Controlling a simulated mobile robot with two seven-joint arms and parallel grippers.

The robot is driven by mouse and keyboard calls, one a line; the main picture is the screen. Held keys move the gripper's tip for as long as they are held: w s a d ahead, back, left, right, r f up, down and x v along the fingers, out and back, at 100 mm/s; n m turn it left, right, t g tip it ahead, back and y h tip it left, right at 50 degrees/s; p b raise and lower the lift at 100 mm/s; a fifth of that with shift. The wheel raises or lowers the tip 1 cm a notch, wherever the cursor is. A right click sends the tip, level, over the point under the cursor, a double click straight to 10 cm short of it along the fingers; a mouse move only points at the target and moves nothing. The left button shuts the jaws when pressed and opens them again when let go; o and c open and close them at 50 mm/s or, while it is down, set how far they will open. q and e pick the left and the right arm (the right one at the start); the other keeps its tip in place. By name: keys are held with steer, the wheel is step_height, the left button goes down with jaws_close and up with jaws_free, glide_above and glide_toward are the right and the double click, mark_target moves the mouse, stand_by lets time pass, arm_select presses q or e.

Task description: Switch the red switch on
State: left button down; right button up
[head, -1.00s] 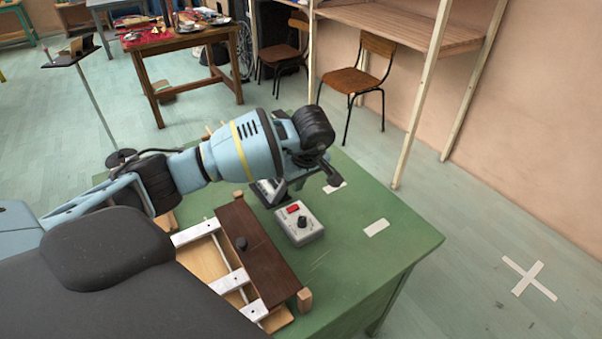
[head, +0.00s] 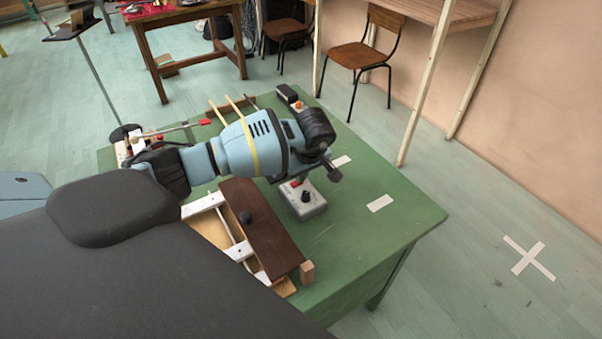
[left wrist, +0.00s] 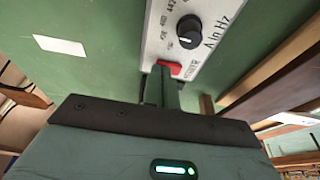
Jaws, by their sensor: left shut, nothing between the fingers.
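A grey control box (head: 310,208) stands on the green table, with a black knob and a red switch (head: 294,184) on its top. In the left wrist view the box face (left wrist: 205,52) shows printed lettering, the knob and the red switch (left wrist: 172,66). My left gripper (left wrist: 168,84) is shut and empty, with its fingertips right at the switch's near edge. I cannot tell whether they touch it. In the head view my left wrist hides most of the gripper. Which way the switch is set cannot be made out. My right gripper is not in view.
A dark brown board (head: 262,232) on a pale wooden frame lies just left of the box. White patches (head: 380,203) mark the green table (head: 400,235), which is clear to the right. Sticks and small items lie behind my left arm.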

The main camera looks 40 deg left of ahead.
arm_select(q)
steer(key=shift+f, duration=0.35)
steer(key=shift+s, duration=0.15)
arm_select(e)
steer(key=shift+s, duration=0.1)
arm_select(q)
steer(key=shift+s+a+r+p, duration=0.1)
steer(key=shift+s+a+p, duration=0.3)
steer(key=shift+s, duration=0.25)
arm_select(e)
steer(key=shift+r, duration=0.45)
